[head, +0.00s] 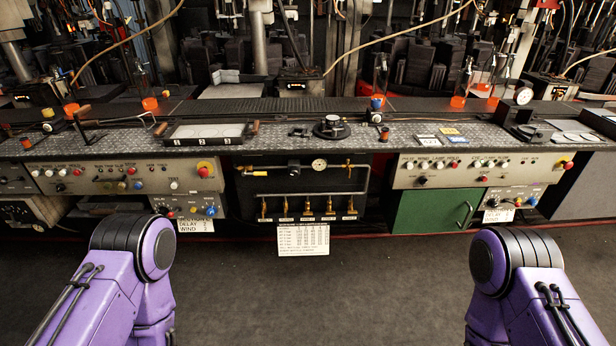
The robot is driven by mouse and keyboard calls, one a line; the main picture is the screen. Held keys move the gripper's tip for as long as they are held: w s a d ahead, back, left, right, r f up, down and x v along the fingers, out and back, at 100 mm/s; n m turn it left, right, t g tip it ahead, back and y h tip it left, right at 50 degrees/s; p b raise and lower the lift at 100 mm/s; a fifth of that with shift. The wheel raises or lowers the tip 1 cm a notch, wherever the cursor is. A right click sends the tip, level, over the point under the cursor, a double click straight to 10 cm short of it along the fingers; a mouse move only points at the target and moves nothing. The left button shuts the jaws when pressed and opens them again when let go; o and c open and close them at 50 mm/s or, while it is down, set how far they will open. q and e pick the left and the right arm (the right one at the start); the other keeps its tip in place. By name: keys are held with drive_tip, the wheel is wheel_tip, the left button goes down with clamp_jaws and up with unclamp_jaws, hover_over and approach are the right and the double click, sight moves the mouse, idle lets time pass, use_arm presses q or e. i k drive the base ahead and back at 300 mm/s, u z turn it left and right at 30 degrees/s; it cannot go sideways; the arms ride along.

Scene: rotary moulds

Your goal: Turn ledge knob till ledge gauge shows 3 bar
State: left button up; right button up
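A round white-faced gauge (523,96) stands on the ledge at the right; its reading is too small to make out. Just below it a dark round fitting (525,131) sits on the worktop; I cannot tell whether it is the ledge knob. A second small gauge (319,164) is on the pipe panel under the middle of the worktop, its needle also unreadable. Neither of my grippers is in view; only my purple arm links show, low at left and right, apart from the bench.
The long worktop (270,143) spans the view. A black round device (332,127) sits at its middle. Control panels (480,168) with buttons line the front, above a green cabinet door (428,211). A printed sheet (303,239) hangs below the pipes. The dark floor (330,300) in front is clear.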

sight(294, 172)
drive_tip(key=z, duration=0.7)
drive_tip(key=i, duration=1.25)
drive_tip(key=u, duration=0.4)
